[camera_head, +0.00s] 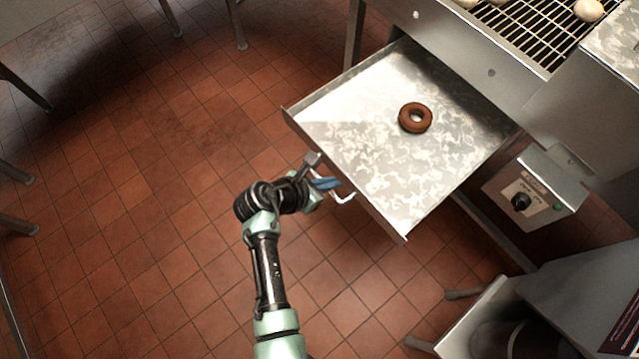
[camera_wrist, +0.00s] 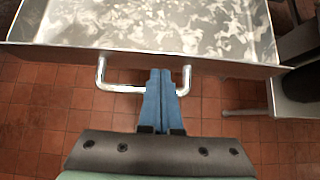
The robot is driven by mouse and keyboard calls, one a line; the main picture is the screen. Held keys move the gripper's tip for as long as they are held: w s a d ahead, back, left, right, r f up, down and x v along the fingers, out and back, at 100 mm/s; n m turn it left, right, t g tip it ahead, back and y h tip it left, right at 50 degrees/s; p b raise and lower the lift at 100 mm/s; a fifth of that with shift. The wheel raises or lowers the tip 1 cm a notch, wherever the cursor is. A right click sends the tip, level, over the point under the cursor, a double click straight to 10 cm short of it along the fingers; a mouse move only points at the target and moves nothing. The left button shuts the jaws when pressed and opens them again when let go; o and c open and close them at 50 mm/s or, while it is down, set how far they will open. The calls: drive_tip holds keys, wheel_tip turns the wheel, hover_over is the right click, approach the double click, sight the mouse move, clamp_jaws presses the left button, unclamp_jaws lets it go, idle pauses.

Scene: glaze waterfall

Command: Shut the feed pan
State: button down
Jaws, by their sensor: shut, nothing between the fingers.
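The feed pan (camera_head: 365,150) is a shallow metal tray, pulled out from under the conveyor machine. One brown ring doughnut (camera_head: 415,117) lies in it. A bent metal handle (camera_head: 345,199) is fixed to the pan's front wall; in the wrist view the handle (camera_wrist: 120,88) spans the middle of the front wall (camera_wrist: 60,54). My gripper (camera_head: 330,183) is at the handle. In the wrist view its blue fingers (camera_wrist: 160,75) are together and empty, overlapping the handle bar near its right end, with tips close to the front wall. I cannot tell whether they touch it.
The conveyor machine (camera_head: 480,50) stands behind the pan, with pale dough rings (camera_head: 588,10) on its wire belt. A control box with a black knob (camera_head: 521,202) hangs right of the pan. Metal legs stand at upper left. The tiled floor (camera_head: 130,190) left of the pan is clear.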

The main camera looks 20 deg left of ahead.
drive_tip(key=shift+x, duration=1)
drive_tip(key=shift+w+d, duration=0.1)
drive_tip(key=shift+w, duration=0.05)
